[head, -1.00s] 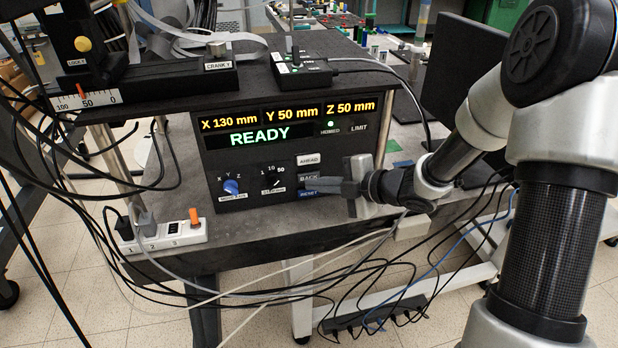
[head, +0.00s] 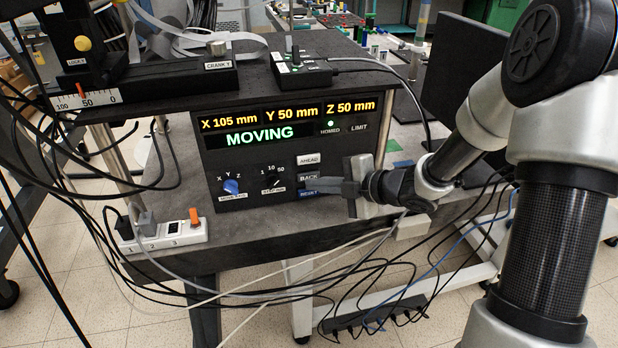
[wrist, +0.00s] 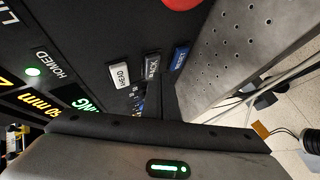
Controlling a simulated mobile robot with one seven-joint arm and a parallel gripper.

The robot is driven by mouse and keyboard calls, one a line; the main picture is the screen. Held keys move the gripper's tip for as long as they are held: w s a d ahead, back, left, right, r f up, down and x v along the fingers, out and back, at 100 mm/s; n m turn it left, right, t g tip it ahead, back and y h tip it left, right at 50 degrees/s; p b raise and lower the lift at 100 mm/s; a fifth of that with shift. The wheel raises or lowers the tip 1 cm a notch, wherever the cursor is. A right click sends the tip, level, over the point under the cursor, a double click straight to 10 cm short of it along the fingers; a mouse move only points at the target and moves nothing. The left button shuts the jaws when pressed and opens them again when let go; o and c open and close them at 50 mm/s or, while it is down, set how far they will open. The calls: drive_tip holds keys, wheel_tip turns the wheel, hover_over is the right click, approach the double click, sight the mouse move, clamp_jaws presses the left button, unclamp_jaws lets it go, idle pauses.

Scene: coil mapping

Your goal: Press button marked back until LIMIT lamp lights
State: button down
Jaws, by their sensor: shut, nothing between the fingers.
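The control panel (head: 215,165) reads X 105 mm, Y 50 mm, Z 50 mm and shows MOVING in green. The LIMIT lamp (head: 358,127) is dark; the HOMED lamp (head: 331,123) is green. The BACK button (head: 307,178) is dark, between the white AHEAD button (head: 308,159) and the blue RESET button (head: 309,193). My gripper (head: 308,185) is shut and empty, its fingertips at the BACK button. In the wrist view the fingers (wrist: 158,95) cover part of the BACK button (wrist: 153,63); contact itself is hard to see.
The axis knob (head: 231,186) and step knob (head: 272,183) sit left of the buttons. A red round part (wrist: 183,3) shows at the wrist view's top edge. A power strip (head: 170,238) stands on the ledge at left; many loose cables hang below the table.

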drive_tip(key=shift+s+d, duration=0.1)
drive_tip(key=shift+s, duration=0.35)
drive_tip(key=s, duration=0.2)
drive_tip(key=s+d, duration=0.1)
drive_tip(key=s, duration=0.1)
drive_tip(key=shift+s+d, duration=0.2)
drive_tip(key=shift+s, duration=0.2)
idle(0.5)
